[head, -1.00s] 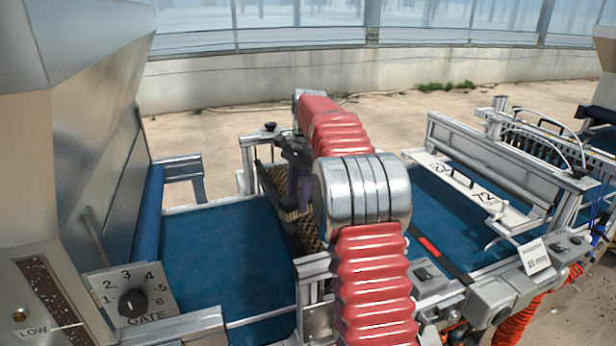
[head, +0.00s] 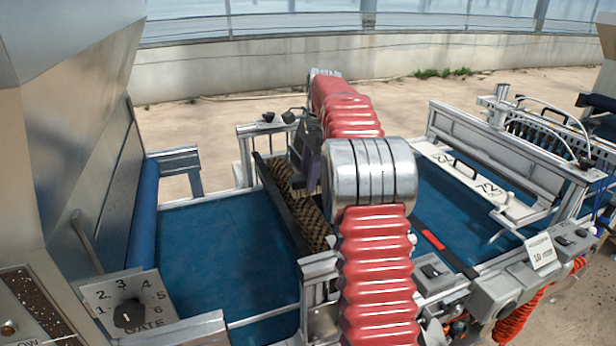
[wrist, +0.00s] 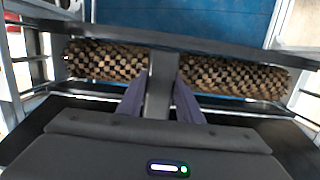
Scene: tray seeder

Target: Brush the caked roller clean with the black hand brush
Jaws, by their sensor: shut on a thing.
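The roller (head: 317,228) lies across the seeder line between two blue belt sections, with a black bar along its left side. It shows a tan and black checkered surface along its visible length, also in the wrist view (wrist: 232,77). My gripper (wrist: 160,92) has purple-grey fingers shut on the dark hand brush (wrist: 162,80), one finger on each side. The brush extends over the middle of the roller in the wrist view. Its bristles are hidden there, so contact with the roller is unclear. In the head view my gripper (head: 308,160) is above the roller's far half, partly behind my arm.
A blue belt (head: 225,255) is left of the roller, beside a metal hopper (head: 75,170) with a gate dial (head: 129,313). To the right are another belt, a white crossbar frame (head: 490,160) and grey control boxes (head: 500,290). Side rails border the roller's ends.

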